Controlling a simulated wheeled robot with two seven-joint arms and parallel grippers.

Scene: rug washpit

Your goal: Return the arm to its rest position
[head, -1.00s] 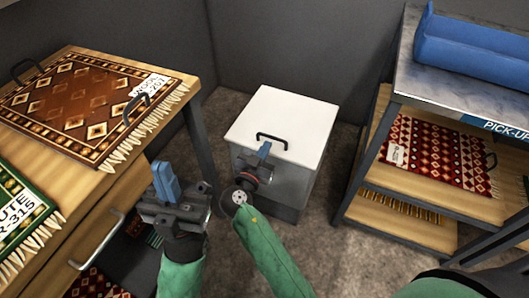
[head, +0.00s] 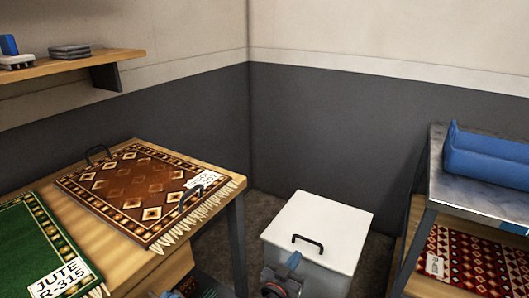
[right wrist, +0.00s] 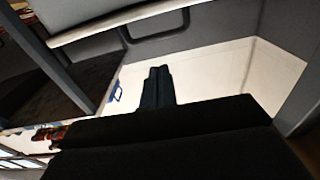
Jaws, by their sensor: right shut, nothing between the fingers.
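My right gripper (head: 291,262) shows at the bottom of the head view, in front of the white-lidded bin (head: 335,222) and just below its black handle. In the right wrist view its dark fingers (right wrist: 157,85) are together, with nothing between them. The bin's pale surface seems to lie beyond them, but contact cannot be told. Of my left gripper only a small blue tip (head: 172,294) shows at the bottom edge of the head view. The rest of it is cut off, so its jaws cannot be judged.
A wooden table (head: 110,262) at left carries a brown patterned rug (head: 150,197) and a green rug (head: 40,243) labelled JUTE R-315. A rack (head: 432,170) at right holds a blue trough (head: 490,160) and a red rug (head: 470,262). A wall shelf (head: 75,65) hangs upper left.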

